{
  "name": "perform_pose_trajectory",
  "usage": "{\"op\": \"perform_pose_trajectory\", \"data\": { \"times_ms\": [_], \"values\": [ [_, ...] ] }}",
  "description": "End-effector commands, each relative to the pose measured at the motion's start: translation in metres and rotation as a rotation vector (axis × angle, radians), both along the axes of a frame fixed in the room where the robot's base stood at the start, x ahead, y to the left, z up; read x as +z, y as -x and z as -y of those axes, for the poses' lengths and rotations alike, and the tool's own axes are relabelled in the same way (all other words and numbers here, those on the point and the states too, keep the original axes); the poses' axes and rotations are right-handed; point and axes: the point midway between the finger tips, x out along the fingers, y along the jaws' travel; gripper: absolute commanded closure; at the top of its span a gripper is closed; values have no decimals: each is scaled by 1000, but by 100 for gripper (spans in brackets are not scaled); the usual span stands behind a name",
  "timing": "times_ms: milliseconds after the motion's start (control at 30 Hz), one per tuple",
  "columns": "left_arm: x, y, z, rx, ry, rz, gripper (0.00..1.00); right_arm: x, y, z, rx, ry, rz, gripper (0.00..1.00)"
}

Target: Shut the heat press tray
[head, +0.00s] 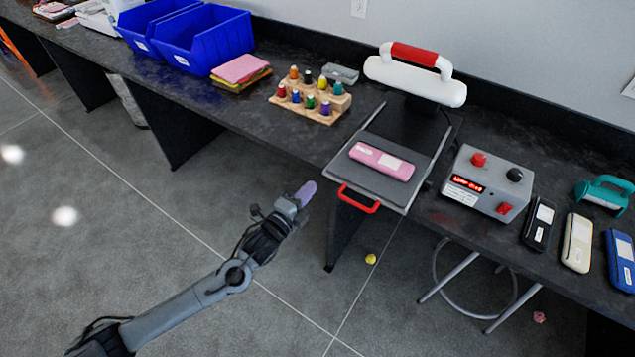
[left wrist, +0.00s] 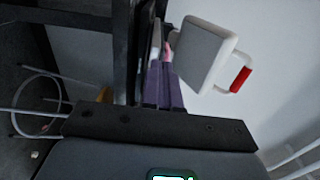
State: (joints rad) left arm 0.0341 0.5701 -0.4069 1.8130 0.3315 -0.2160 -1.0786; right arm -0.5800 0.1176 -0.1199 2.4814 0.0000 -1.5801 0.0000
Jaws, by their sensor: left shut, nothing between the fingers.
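The heat press tray (head: 412,203) is a flat grey plate pulled out past the table's front edge. A red handle (head: 358,198) is on its front. A pink case (head: 381,161) with a white label lies on it. The white press head (head: 415,82) with a red grip is raised behind the tray; it also shows tilted in the left wrist view (left wrist: 204,54). My left gripper (head: 305,192) has purple fingers, is shut and empty, and is in front of the table, left of the red handle and apart from it. My right gripper is not in view.
A control box (head: 487,184) with knobs stands right of the tray, beside black, cream and blue cases. A wooden rack of small bottles (head: 311,99) stands to the left. A stool (head: 470,290) is under the table. The floor around my left arm is clear.

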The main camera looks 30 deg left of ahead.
Motion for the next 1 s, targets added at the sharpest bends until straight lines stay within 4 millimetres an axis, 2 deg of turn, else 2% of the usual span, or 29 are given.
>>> {"op": "perform_pose_trajectory", "data": {
  "times_ms": [33, 200, 400, 867, 1000],
  "values": [
    [-1, -9, 1, 1, 0, 2, 100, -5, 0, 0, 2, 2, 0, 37],
    [-1, -31, 3, -1, 1, 1, 100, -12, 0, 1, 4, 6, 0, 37],
    [0, -45, 4, 0, 1, 1, 100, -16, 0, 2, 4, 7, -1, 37],
    [0, -48, 4, 0, 1, -1, 100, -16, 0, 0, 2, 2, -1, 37],
    [1, -50, -2, 9, 0, 0, 100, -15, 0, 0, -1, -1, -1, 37]
  ]
}}
